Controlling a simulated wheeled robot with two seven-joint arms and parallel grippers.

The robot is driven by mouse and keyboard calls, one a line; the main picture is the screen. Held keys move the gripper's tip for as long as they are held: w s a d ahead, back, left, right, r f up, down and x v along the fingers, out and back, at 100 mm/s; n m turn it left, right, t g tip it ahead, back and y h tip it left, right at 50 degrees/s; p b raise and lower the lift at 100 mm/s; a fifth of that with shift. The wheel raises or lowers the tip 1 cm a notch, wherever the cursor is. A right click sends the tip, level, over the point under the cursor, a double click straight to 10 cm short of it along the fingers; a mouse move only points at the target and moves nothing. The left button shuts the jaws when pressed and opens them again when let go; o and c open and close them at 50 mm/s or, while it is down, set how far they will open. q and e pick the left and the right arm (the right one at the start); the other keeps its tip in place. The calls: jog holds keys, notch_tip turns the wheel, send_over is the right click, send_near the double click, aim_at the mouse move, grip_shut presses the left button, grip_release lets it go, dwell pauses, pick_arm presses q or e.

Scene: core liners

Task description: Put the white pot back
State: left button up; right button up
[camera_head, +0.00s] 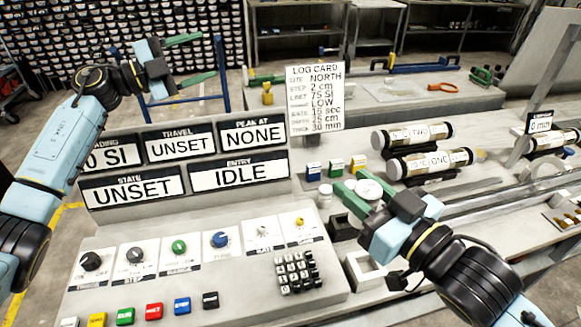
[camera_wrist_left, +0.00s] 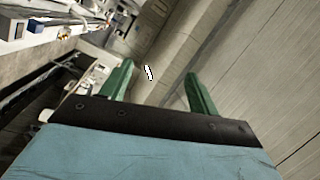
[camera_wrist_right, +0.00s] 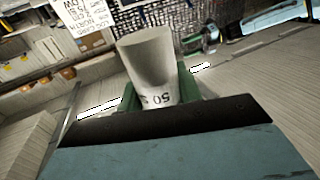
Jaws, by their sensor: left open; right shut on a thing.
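My right gripper (camera_head: 362,194) is shut on a white pot (camera_head: 368,188), over the bench between the panel and the core liners.
Labelled core liners (camera_head: 430,162) lie to the right. A log card (camera_head: 315,97) stands behind. A white square frame (camera_head: 365,270) and keypad (camera_head: 296,271) lie in front.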

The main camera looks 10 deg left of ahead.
pick_arm(q)
jog(key=s+d+f+g, duration=0.4)
jog(key=s+d+g, duration=0.2)
jog(key=d, duration=0.4)
jog(key=s+d+f+n+g+y, duration=0.1)
jog(key=s+d+f+g, duration=0.4)
jog(key=s+d, duration=0.4)
jog(key=s+d+f+g, duration=0.5)
jog(key=s+d+g, duration=0.1)
jog(key=d, duration=0.6)
jog(key=shift+s+d+n+g, duration=0.15)
jog(key=shift+s+d, duration=0.05)
jog(key=shift+s, duration=0.25)
jog(key=shift+s+d+n+g, duration=0.15)
jog(key=shift+s, duration=0.25)
jog(key=c, duration=1)
jog(key=shift+c, duration=0.6)
pick_arm(e)
jog(key=o, duration=1.2)
